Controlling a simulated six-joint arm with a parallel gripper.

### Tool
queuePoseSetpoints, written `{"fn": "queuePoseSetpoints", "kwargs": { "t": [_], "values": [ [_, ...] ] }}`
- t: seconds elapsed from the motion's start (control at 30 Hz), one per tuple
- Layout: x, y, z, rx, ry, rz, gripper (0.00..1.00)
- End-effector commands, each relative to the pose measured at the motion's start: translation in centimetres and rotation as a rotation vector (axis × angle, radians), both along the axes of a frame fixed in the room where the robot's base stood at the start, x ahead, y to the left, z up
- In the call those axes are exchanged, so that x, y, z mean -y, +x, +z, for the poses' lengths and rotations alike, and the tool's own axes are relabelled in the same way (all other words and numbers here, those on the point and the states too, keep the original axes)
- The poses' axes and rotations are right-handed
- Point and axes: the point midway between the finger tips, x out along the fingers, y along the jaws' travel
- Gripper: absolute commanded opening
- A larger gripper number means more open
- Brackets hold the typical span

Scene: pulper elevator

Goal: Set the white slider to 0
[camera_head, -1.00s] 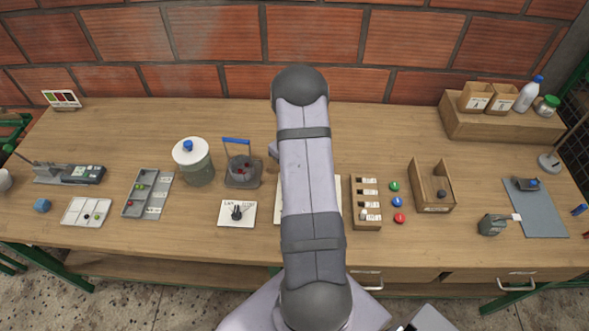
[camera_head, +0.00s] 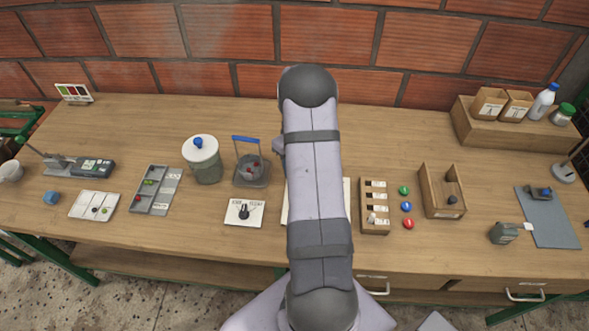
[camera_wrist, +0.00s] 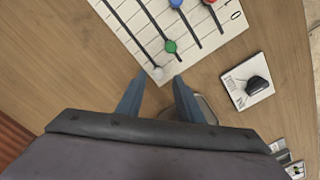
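The slider panel (camera_wrist: 206,56) is a white board with dark slots in the wrist view. The white slider knob (camera_wrist: 158,73) sits at the near end of its slot, the leftmost one with a knob. A green knob (camera_wrist: 170,46), a blue knob (camera_wrist: 176,3) and a red knob (camera_wrist: 208,2) sit on other slots. Digits including a 0 are printed at the board's right edge. My gripper (camera_wrist: 157,80) is open, with its fingertips on either side of the white knob; contact cannot be told. In the head view my arm hides the gripper and most of the panel (camera_head: 347,192).
A card with a black rotary knob (camera_wrist: 257,86) lies right of the panel in the wrist view. In the head view, a wooden slotted box (camera_head: 374,222) and coloured buttons (camera_head: 406,206) are right of my arm. A lidded pot (camera_head: 204,162) stands left. The back-middle table is clear.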

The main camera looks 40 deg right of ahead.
Motion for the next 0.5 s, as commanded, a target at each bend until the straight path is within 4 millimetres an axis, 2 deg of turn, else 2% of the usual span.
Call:
{"fn": "queuePoseSetpoints", "kwargs": {
  "t": [0.3, 0.5],
  "values": [
    [0.0, 0.1, 4.0, 0.004, -0.003, 0.000, 0.33],
    [0.0, 0.1, 5.6, 0.002, -0.001, 0.000, 0.33]
  ]
}}
